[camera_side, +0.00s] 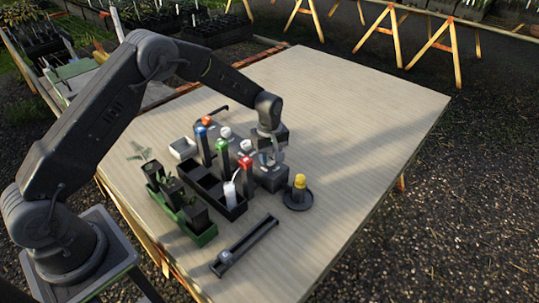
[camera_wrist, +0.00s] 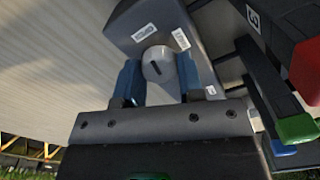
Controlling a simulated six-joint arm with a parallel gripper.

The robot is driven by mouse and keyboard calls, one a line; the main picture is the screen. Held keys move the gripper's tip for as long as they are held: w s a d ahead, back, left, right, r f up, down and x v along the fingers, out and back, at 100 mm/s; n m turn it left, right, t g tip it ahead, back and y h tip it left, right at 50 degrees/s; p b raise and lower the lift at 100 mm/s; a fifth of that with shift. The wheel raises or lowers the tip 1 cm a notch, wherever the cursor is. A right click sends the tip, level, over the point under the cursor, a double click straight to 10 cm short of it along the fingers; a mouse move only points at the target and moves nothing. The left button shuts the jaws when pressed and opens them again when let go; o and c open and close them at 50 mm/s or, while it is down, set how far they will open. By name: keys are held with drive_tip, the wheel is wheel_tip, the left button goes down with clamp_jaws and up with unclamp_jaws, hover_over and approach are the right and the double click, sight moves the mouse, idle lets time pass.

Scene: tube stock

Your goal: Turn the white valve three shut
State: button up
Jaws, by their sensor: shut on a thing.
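In the wrist view a round white valve knob (camera_wrist: 158,64) with a dark line on its face sits on a grey block (camera_wrist: 122,22). My gripper (camera_wrist: 159,77) has its two blue-grey fingers on either side of the knob and is shut on it. Two small white labels lie beside the knob, too small to read surely. A "3" label (camera_wrist: 252,18) shows to the right. In the side view my gripper (camera_side: 268,158) points down over the near end of the grey blocks and hides this knob. Two other white knobs (camera_side: 225,132) (camera_side: 246,146) stand farther left.
Close left stand posts with blue (camera_side: 200,131), green (camera_side: 222,145) and red (camera_side: 246,163) tops beside a black tray. A yellow-topped thing (camera_side: 300,181) stands on a black saucer (camera_side: 298,203). A dark rail (camera_side: 247,246) lies in front. The table's right side is clear.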

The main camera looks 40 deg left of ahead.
sight(271, 157)
drive_tip(key=m, duration=0.4)
drive_tip(key=shift+m, duration=0.3)
drive_tip(key=m, duration=0.3)
drive_tip(key=shift+w+m, duration=0.1)
drive_tip(key=shift+m, duration=0.3)
drive_tip(key=m, duration=0.3)
drive_tip(key=shift+d, duration=0.1)
drive_tip(key=shift+m, duration=2.1)
drive_tip(key=o, duration=0.9)
wheel_tip(271, 157, up, 14)
drive_tip(key=shift+f, duration=0.1)
